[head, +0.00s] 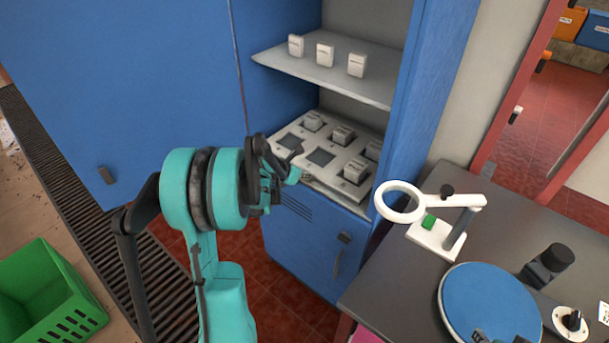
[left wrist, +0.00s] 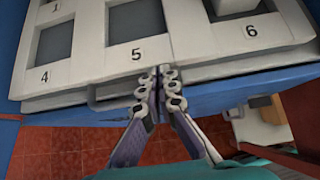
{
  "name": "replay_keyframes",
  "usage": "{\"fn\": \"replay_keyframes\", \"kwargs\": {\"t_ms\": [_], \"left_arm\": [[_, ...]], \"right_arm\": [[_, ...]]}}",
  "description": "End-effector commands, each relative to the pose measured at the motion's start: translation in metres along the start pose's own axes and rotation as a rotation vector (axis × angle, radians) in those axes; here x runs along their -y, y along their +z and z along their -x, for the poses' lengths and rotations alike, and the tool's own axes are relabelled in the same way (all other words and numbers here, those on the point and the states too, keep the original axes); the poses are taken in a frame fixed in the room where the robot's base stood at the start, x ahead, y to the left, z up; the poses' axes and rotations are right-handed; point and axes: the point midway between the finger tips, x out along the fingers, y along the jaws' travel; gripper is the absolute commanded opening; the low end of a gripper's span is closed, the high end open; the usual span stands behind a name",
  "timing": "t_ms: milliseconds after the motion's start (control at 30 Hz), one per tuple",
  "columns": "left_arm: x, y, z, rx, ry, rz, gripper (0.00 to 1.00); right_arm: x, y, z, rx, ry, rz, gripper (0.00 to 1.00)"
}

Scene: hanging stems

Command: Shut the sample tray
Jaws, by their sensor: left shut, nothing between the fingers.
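The sample tray (head: 318,172) is a pale grey tray with square wells, low in the open blue cabinet. Some wells hold small grey-white blocks; others are empty. In the left wrist view the tray's front part (left wrist: 90,73) shows wells numbered 4, 5 and 6. A pale bar runs along its front edge, over the blue cabinet edge. My left gripper (head: 297,174) is at the tray's front edge. In the left wrist view its fingertips (left wrist: 161,76) are together, empty, at the front edge below number 5. I cannot tell whether they touch it.
A shelf (head: 320,78) with three small blocks is above the tray. At the right a dark table (head: 395,285) holds a magnifier stand (head: 437,237) and a blue disc (head: 490,305). A green crate (head: 45,295) stands at the lower left.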

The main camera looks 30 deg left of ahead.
Motion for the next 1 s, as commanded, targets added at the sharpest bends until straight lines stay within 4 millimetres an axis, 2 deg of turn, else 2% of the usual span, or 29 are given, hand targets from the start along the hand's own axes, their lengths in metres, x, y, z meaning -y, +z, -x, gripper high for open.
{"fn": "replay_keyframes", "kwargs": {"t_ms": [300,400,767,1000], "left_arm": [[0.001,0.033,-0.037,0.0,-0.002,-0.002,0.0],[0.0,0.037,-0.042,0.0,-0.001,-0.001,0.0],[0.0,0.037,-0.039,0.0,-0.001,-0.001,0.0],[-0.004,0.046,-0.019,0.001,-0.003,-0.002,0.0]], "right_arm": [[0.0,0.001,-0.001,0.0,0.0,0.0,0.4],[0.0,0.0,-0.001,0.0,0.0,0.0,0.4],[0.0,0.0,0.0,0.0,0.0,0.0,0.4],[0.0,-0.008,0.012,0.0,0.0,0.0,0.4]]}}
